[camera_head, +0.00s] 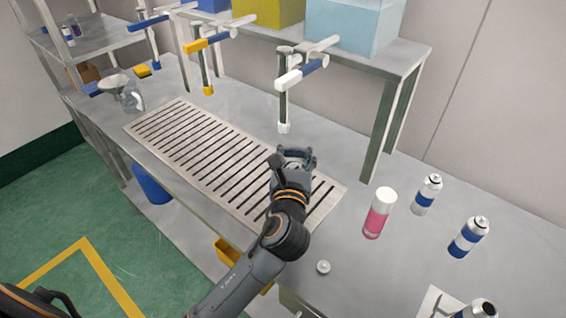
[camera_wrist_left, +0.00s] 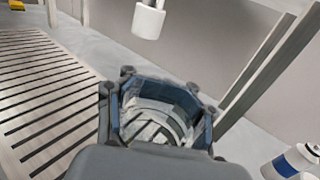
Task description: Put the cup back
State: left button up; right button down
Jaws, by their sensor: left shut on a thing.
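My left gripper (camera_head: 295,156) is over the right part of the slotted drain grate, in front of the white-handled tap. In the left wrist view, my left gripper (camera_wrist_left: 160,105) is shut around a clear see-through cup (camera_wrist_left: 155,124), with a finger on each side. The grate's slots show through the cup. In the head view the cup is mostly hidden by the gripper. I cannot tell whether it touches the grate or holds liquid. My right gripper is not in view.
The grate (camera_head: 165,140) lies in the bench. A white-tipped tap (camera_head: 284,110) hangs behind the gripper. A clear jug (camera_head: 131,98) stands far left. A pink can (camera_head: 378,218) and several blue-white cans (camera_head: 427,195) stand right. A small white cap (camera_head: 323,267) lies near the front edge.

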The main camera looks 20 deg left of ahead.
pick_arm(q)
jog(key=w+a+f, duration=0.1)
jog(key=f, duration=0.2)
jog(key=w+a+f+b, duration=0.1)
jog(key=w+f, duration=0.1)
jog(key=f, duration=0.1)
jog(key=w+a+f, duration=0.2)
jog(key=f, duration=0.1)
jog(key=shift+w+f+b, duration=0.2)
jog(key=shift+f+b, duration=0.2)
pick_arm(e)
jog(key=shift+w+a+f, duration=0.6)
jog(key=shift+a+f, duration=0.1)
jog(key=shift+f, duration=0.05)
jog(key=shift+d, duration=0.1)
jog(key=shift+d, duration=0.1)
pick_arm(q)
jog(key=shift+f, duration=0.15)
jog(key=o, duration=1.6)
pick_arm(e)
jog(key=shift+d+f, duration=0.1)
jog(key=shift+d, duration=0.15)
